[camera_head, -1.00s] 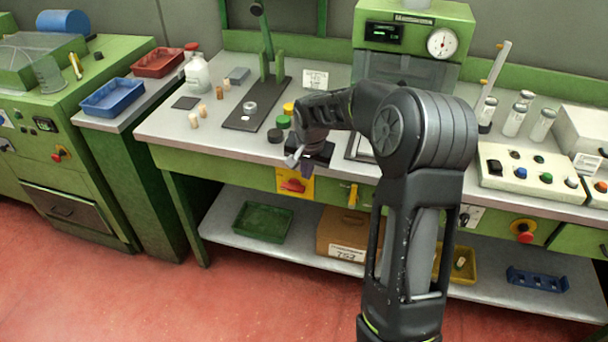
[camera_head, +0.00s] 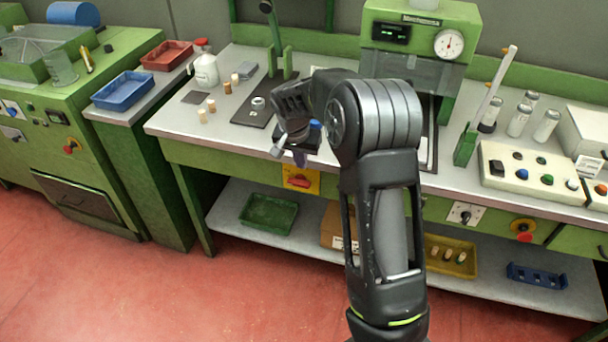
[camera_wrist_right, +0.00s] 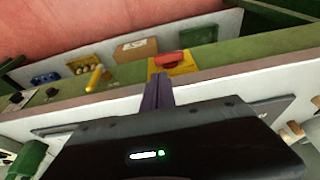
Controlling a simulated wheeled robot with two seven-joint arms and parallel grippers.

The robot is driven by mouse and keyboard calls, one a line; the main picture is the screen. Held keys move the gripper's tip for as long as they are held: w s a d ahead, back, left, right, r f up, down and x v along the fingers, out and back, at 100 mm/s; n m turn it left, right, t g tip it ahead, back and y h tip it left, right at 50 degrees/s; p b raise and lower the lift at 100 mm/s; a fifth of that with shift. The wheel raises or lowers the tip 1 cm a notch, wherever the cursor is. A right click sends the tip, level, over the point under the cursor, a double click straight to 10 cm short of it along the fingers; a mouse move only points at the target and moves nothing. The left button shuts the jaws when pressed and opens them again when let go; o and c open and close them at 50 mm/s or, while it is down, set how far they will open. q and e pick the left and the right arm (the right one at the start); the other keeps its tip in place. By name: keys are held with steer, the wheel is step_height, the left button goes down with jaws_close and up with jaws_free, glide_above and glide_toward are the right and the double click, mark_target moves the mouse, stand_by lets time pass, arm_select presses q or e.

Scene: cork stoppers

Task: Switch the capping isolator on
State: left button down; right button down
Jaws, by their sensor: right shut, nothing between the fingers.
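A red rotary handle on a yellow plate (camera_head: 299,180), which looks like the isolator, sits on the green front of the bench, below the worktop edge. The handle lies roughly level across its plate. It also shows in the right wrist view (camera_wrist_right: 173,62), just beyond my fingertips. My right gripper (camera_head: 288,155) is shut and empty, in front of the bench edge and just above and left of the plate in the head view. In the wrist view its purple fingers (camera_wrist_right: 157,92) are together; I cannot tell whether they touch the plate. My left gripper is not in view.
A yellow lever (camera_wrist_right: 95,78) stands out from the bench front beside the plate. A black knob on a white plate (camera_head: 465,213) and a red button on yellow (camera_head: 523,230) are further right. The lower shelf holds a green tray (camera_head: 268,214) and a cardboard box (camera_head: 332,225).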

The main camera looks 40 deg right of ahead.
mark_target(309, 186)
steer(key=shift+a+f, duration=0.1)
steer(key=shift+f, duration=0.05)
steer(key=p+x, duration=0.2)
steer(key=x, duration=0.8)
steer(key=shift+s+b, duration=0.1)
steer(key=shift+b, duration=0.2)
steer(key=shift+b, duration=0.3)
steer(key=shift+s+f+t+y+b, duration=0.15)
steer(key=shift+s+t+y+b, duration=0.05)
steer(key=shift+t+y+b, duration=0.4)
steer(key=shift+s+d+f+b, duration=0.5)
steer(key=shift+f+b, duration=0.15)
steer(key=shift+b, duration=1.2)
steer(key=shift+r, duration=0.1)
